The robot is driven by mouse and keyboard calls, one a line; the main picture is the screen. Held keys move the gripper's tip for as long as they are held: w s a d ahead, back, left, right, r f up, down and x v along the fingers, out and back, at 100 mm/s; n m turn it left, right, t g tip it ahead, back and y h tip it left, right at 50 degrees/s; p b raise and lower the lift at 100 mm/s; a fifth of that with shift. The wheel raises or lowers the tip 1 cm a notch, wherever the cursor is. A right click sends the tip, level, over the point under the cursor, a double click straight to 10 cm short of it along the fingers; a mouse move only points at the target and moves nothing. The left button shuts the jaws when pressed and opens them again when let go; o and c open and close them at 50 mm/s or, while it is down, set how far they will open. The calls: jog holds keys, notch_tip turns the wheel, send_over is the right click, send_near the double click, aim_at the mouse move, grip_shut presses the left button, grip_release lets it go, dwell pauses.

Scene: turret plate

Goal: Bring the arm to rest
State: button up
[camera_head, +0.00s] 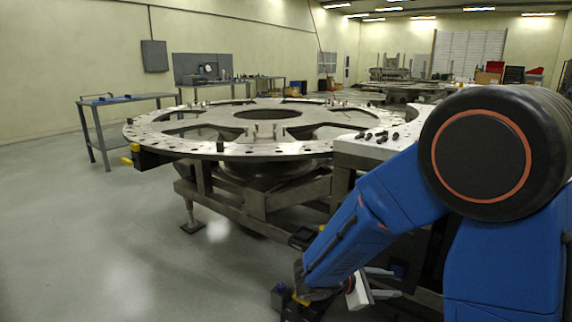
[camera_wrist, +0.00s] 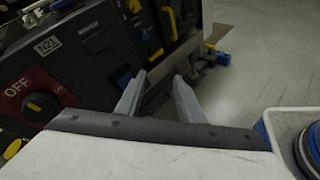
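My arm is blue with a black rounded joint, and it fills the right of the head view. It bends down and to the left, below the level of the turret plate (camera_head: 215,146). My gripper (camera_head: 394,282) shows low in the head view, with its light grey fingers pointing right. In the wrist view, my gripper (camera_wrist: 159,77) has its two fingers apart and nothing between them. Beyond the fingertips is a dark control panel (camera_wrist: 88,45) with an "OFF" switch (camera_wrist: 41,103) and yellow handles. I cannot tell how far the fingertips are from it.
The turret plate rests on a metal frame (camera_head: 255,203) close to my arm. A grey table (camera_head: 125,99) with tools stands at the left. Small dark parts lie on a light block (camera_head: 352,150) beside my arm. The floor (camera_head: 95,235) at the left is clear.

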jog(key=s+d+r+m+g+y, duration=0.2)
jog(key=s+d+m+y, duration=0.15)
jog(key=s, duration=0.35)
jog(key=s+d+r+m+g+y, duration=0.2)
jog(key=s+m, duration=0.3)
jog(key=s, duration=0.1)
jog(key=s+a+r+m+t+y, duration=0.4)
jog(key=s+r+m+y, duration=0.2)
jog(key=s+m+y, duration=0.1)
jog(key=shift+s+a+m+t, duration=0.4)
jog(key=shift+s+m, duration=0.05)
jog(key=shift+s, duration=0.7)
jog(key=shift+o, duration=0.3)
jog(key=shift+y, duration=0.25)
dwell(0.7)
